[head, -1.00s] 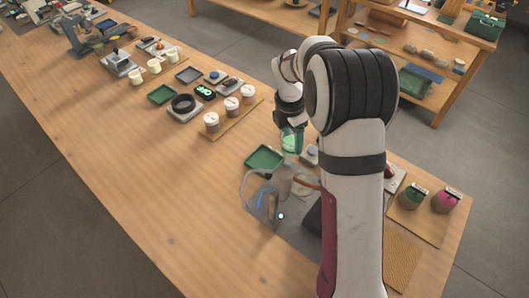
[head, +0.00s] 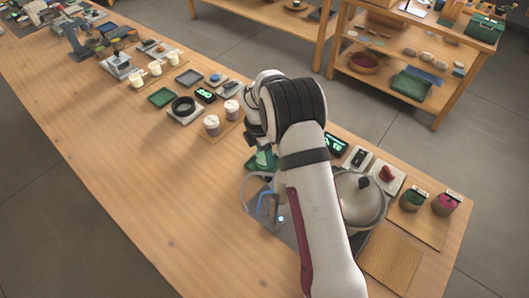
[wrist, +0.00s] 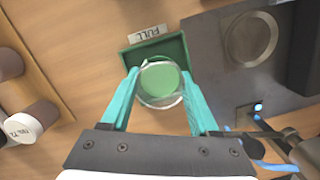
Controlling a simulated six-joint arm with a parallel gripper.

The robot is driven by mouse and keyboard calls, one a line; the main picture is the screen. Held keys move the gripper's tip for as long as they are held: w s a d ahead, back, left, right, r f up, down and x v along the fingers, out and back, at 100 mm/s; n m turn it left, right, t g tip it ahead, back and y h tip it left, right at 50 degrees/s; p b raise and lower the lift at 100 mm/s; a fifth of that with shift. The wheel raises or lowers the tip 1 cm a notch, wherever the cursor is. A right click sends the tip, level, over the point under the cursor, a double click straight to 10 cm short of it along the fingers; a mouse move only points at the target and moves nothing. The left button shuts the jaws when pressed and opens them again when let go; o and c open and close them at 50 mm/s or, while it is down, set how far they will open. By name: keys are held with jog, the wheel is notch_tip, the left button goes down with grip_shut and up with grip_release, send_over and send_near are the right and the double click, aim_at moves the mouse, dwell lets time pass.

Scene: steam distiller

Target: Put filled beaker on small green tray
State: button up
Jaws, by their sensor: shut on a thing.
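The beaker (wrist: 161,84) is clear glass with green liquid in it, seen from above in the wrist view. My gripper (wrist: 160,77) has teal fingers, shut on the beaker from both sides. The small green tray (wrist: 178,47) lies under the beaker, with a "FULL" label (wrist: 147,35) at its far edge. The beaker overlaps the tray in the picture; I cannot tell whether it touches the tray floor. In the head view the tray (head: 250,164) shows just left of my arm, which hides much of my gripper and the beaker.
A dark plate with a round disc (wrist: 250,39) lies right of the tray. The glass and blue-tubed distiller frame (head: 262,203) stands close in front, and a metal pot (head: 360,200) stands to the right. White-lidded jars (head: 212,125) stand behind left. The table's left front is clear.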

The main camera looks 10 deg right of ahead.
jog(key=o, duration=1.5)
jog(key=shift+c, duration=0.2)
notch_tip(320, 180, up, 12)
jog(key=a, duration=0.1)
jog(key=s+d+r+m, duration=0.2)
jog(key=s+r+m, duration=0.65)
jog(key=s, duration=0.25)
jog(key=s+f+m+y, duration=0.1)
jog(key=s+m+y, duration=0.2)
jog(key=s+m, duration=1.6)
jog(key=s, duration=0.5)
jog(key=shift+s+g, duration=0.3)
jog(key=shift+g, duration=0.1)
